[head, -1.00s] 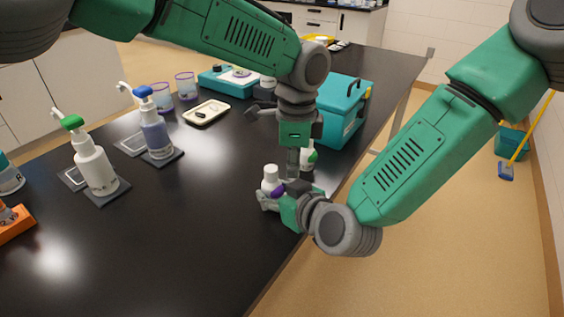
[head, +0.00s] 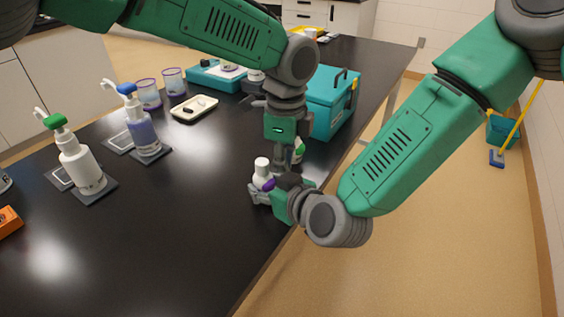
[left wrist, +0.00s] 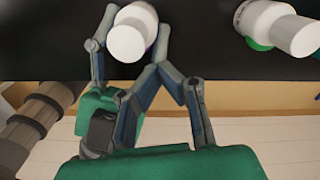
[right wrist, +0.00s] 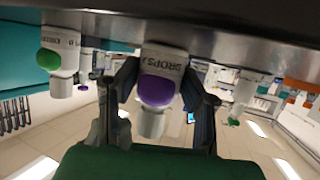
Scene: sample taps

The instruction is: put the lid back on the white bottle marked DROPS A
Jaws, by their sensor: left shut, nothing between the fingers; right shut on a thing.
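The white DROPS bottle (head: 261,176), with a purple patch on its shoulder, stands upright near the table's right edge. It also shows in the right wrist view (right wrist: 165,60), upside down in the picture. A narrow white cylinder (right wrist: 150,124) tops it; this looks like the lid, seated straight, and no separate lid is clear. My right gripper (right wrist: 160,76) is shut around the bottle's body. My left gripper (left wrist: 167,70) is shut and empty, just beside and above the bottle.
A similar white bottle with a green patch (right wrist: 60,62) stands close by, partly hidden behind my left gripper. A teal box (head: 328,100) and a cream tray (head: 194,117) are farther back. Pump bottles (head: 80,165) stand at left. The table's front middle is clear.

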